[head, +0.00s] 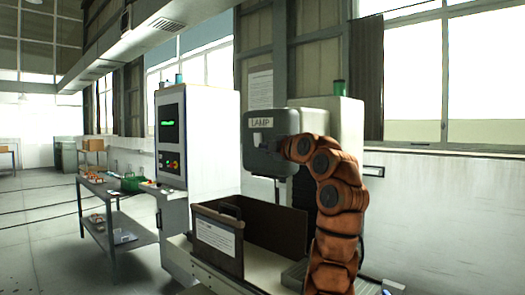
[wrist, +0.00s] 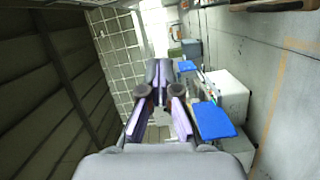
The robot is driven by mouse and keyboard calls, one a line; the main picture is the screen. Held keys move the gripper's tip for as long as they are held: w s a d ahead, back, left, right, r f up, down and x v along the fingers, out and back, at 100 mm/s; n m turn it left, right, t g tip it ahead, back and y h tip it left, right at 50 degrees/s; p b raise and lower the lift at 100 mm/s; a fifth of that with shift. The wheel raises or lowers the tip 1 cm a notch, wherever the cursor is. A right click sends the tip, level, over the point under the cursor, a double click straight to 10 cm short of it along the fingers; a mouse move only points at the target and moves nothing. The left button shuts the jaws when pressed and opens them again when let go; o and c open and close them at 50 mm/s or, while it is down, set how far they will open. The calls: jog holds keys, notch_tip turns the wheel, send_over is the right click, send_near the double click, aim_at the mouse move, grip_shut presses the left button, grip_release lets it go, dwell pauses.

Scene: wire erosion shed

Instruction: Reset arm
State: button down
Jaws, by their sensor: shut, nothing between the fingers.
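My gripper (wrist: 159,76) shows in the wrist view, with its two fingers brought together at the tips and nothing held between them. In the head view my orange arm rises at the right and bends over to the left, its end in front of the grey box labelled LAMP (head: 262,148). The gripper itself cannot be made out clearly there. I cannot tell whether the arm touches the box.
A brown open-topped bin (head: 218,240) stands below and left of the arm. A white control cabinet (head: 212,140) with a screen is behind it. A grey bench (head: 120,205) with small items stands at the left. Floor (head: 40,240) at the far left is mostly clear.

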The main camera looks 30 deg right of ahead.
dwell(0.3)
